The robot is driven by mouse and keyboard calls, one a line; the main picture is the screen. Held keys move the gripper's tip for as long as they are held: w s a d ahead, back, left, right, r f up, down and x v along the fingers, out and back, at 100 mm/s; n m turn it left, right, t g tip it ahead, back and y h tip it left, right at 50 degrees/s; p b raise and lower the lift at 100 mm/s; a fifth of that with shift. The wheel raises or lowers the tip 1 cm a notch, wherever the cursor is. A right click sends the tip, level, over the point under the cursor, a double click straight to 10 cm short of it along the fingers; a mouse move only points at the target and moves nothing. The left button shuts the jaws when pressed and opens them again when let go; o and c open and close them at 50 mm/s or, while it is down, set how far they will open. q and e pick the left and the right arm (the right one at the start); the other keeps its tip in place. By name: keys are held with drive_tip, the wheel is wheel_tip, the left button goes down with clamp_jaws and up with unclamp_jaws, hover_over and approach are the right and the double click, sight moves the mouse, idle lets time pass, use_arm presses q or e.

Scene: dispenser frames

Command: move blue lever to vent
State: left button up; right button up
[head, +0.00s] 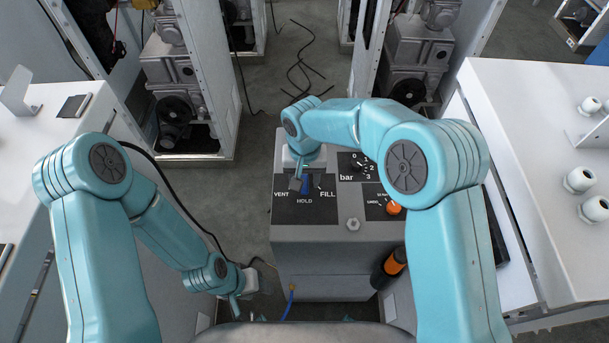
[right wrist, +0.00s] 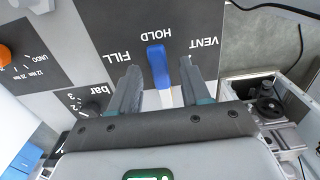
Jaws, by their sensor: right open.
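The blue lever (right wrist: 158,62) stands on a dark panel (head: 325,212) on top of a grey box, with VENT, HOLD and FILL marked around it. In the right wrist view the lever's blue grip points toward HOLD. My right gripper (head: 301,181) is at the lever. In the right wrist view its open fingers (right wrist: 159,70) lie one on each side of the lever, with a gap on both sides. In the head view the gripper partly hides the lever. My left gripper (head: 237,303) hangs low, left of the box; its fingers are too small to read.
A bar dial (head: 357,164) and an orange knob (head: 393,208) sit right of the lever panel. An orange-and-black cylinder (head: 389,266) is at the box's right side. White tables flank the box, the right one (head: 535,140) holding several white fittings. Cables lie on the floor.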

drive_tip(key=shift+s+r, duration=0.15)
drive_tip(key=shift+s, duration=0.05)
drive_tip(key=shift+w, duration=0.1)
clamp_jaws()
drive_tip(key=shift+a+f+m+b, duration=0.2)
drive_tip(key=shift+a+m+b, duration=0.25)
drive_tip(key=shift+m+b, duration=0.55)
drive_tip(key=shift+w+a+m+b, duration=0.15)
drive_tip(key=shift+a+m+b, duration=0.25)
drive_tip(key=shift+m+b, duration=0.3)
drive_tip(key=shift+w+a+r+m+b, duration=0.15)
drive_tip(key=shift+a+m+b, duration=0.15)
drive_tip(key=shift+m, duration=0.25)
drive_tip(key=shift+w+a+f+m+b, duration=0.1)
drive_tip(key=shift+a+m+b, duration=0.15)
drive_tip(key=shift+m, duration=0.3)
drive_tip(key=shift+w+a+r+m+b, duration=0.1)
drive_tip(key=shift+w+a+m+b, duration=0.1)
drive_tip(key=shift+m, duration=0.4)
drive_tip(key=shift+w+a+r+m+b, duration=0.1)
drive_tip(key=shift+w+a+m, duration=0.1)
drive_tip(key=shift+m, duration=0.4)
